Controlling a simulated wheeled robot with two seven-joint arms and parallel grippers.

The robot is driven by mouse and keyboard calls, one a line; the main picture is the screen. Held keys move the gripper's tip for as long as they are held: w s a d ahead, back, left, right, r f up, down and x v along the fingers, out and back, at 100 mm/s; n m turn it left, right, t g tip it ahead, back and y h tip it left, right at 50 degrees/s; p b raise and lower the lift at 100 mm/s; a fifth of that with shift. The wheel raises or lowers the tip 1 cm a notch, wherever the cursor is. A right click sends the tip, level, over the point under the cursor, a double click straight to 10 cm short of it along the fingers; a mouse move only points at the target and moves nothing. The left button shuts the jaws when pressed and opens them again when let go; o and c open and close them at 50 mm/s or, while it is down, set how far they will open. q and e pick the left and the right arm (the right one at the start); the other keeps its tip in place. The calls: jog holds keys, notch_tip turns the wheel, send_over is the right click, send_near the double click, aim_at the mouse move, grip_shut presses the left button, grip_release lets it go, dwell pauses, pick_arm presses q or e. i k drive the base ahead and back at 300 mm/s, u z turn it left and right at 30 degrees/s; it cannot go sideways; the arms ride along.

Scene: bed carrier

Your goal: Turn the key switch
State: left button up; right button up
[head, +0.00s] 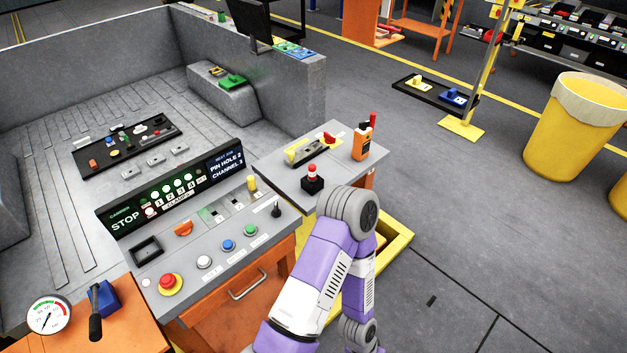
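The control panel (216,271) stands in front of me with a sloped grey top. An orange handle-like part (183,229) sits on its upper left; it may be the key switch, but it is too small to tell. A red mushroom button (168,282) on a yellow base, a white button (203,262), a blue button (227,244) and a green button (250,230) run along the front. A black lever (276,209) stands at the right end. A purple arm of mine rises right of the panel; its gripper is out of view. My other gripper is not in view.
A lit display (168,187) stands behind the panel, reading STOP. A gauge (48,314) is at lower left.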

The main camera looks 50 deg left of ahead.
aim_at(276, 213)
jog(key=i, duration=0.8)
jog(key=u, duration=2.55)
